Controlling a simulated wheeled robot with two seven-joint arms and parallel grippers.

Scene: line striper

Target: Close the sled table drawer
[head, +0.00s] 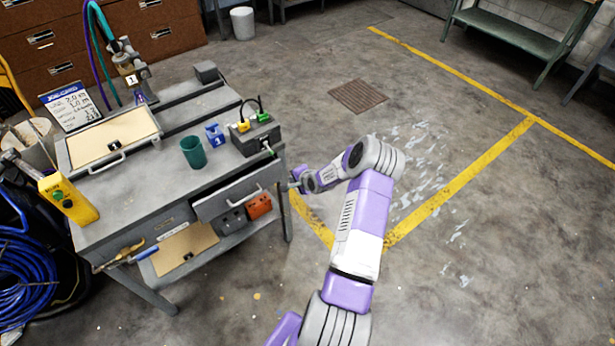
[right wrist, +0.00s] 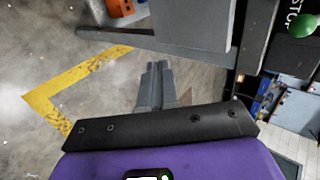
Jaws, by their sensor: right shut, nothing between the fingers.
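The grey sled table (head: 110,207) stands at the left of the head view. Its right-hand drawer (head: 213,207) is pulled part way out, with a bar handle on its front. My right gripper (head: 293,184) is beside the table's right front corner, just right of the drawer front, and holds nothing. In the right wrist view its fingers (right wrist: 158,84) are shut together, with a grey panel edge (right wrist: 150,42) beyond them. I cannot tell whether they touch anything. My left gripper is not in view.
On the tabletop stand a green cup (head: 193,152), a blue block (head: 214,135) and a dark box with cables (head: 255,134). An orange box (head: 259,205) sits on the lower shelf. Blue hose coils (head: 35,285) lie at left. The floor to the right is clear.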

